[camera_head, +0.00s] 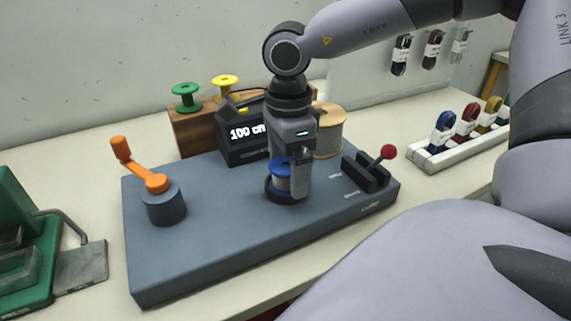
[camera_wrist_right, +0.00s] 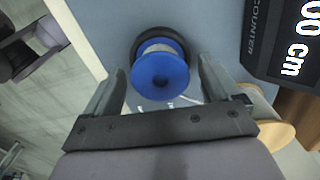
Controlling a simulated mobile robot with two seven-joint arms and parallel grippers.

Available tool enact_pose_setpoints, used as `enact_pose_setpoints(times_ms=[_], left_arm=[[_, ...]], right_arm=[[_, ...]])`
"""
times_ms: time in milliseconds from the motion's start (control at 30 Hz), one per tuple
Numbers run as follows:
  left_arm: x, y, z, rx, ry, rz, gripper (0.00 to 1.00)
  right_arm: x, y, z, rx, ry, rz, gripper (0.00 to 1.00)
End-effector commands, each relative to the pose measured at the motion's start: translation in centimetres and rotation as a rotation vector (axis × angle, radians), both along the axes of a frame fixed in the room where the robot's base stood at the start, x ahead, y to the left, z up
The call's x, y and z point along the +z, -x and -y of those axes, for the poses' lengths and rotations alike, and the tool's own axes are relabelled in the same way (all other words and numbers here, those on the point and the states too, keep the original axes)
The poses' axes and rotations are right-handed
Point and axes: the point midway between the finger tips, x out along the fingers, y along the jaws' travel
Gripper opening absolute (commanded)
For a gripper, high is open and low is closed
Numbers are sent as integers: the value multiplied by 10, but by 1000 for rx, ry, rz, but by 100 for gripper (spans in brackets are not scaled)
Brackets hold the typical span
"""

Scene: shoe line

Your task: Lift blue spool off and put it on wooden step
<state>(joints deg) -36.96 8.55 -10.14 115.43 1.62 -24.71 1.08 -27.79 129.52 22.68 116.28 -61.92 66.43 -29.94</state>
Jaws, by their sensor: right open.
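The blue spool (camera_head: 281,170) sits in a dark round holder (camera_head: 270,190) on the grey machine base. My right gripper (camera_head: 291,184) points down at the spool, with one finger in front of part of it. In the right wrist view the spool (camera_wrist_right: 160,72) shows between the two spread fingers of my right gripper (camera_wrist_right: 157,80), with gaps at both sides. The wooden step (camera_head: 187,137) stands behind the machine, with a green spool (camera_head: 185,94) and a yellow spool (camera_head: 225,83) on it. My arm hides its right part. My left gripper is out of view.
A counter box (camera_head: 243,148) with a lit display and a large tan reel (camera_head: 328,135) stand close behind my gripper. An orange crank (camera_head: 140,165) is at left, a red-knobbed lever (camera_head: 378,164) at right. A white rack (camera_head: 460,150) holds lace bundles.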

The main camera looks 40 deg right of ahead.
Motion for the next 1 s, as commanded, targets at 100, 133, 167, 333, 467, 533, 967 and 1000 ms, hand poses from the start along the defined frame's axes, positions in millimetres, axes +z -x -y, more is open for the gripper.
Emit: enact_pose_setpoints(times_ms=[100,133,167,333,467,533,967,1000], left_arm=[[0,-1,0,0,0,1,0],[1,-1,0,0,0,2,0],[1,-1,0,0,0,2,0],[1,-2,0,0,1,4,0],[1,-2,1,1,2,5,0],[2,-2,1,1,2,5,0],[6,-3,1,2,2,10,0],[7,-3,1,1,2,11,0]], right_arm=[[0,0,0,0,0,0,90],[0,0,0,0,0,0,90],[0,0,0,0,0,0,90],[0,0,0,0,0,1,35],[0,0,0,0,0,1,24],[0,0,0,0,0,1,24],[35,-1,0,0,0,6,24],[44,-2,0,-1,2,7,24]])
